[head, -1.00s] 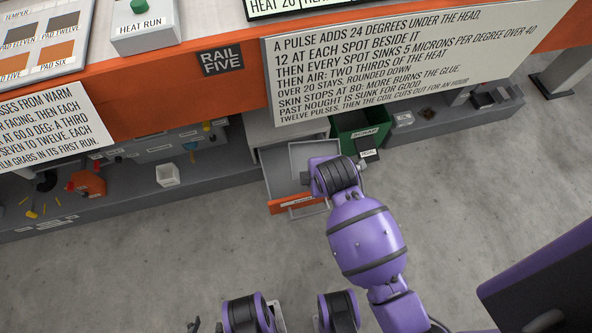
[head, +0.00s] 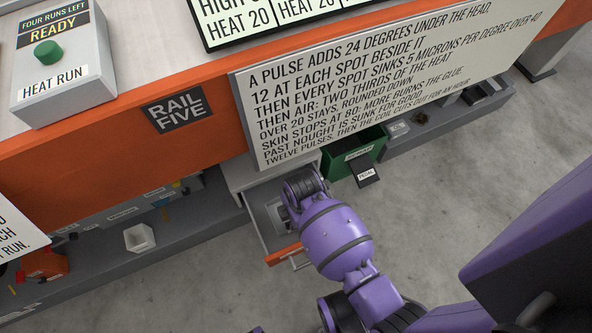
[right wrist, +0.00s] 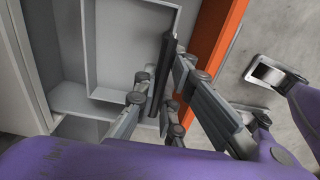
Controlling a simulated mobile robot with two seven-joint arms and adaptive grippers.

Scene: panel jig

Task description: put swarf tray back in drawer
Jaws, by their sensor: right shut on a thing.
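The open drawer (head: 259,226) with an orange front (head: 285,254) juts out below the bench, and its orange front also shows in the right wrist view (right wrist: 219,45). A light grey tray (right wrist: 120,45), which looks like the swarf tray, is inside the drawer's outline; I cannot tell whether it rests on the bottom. In the head view my right wrist hides much of the tray and drawer. My left gripper is not in view.
A green bin (head: 352,153) with a black pedal (head: 364,174) stands right of the drawer. A white open container (head: 139,238) is on the low shelf at left. The large text board (head: 390,80) overhangs behind the drawer. The floor in front is clear.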

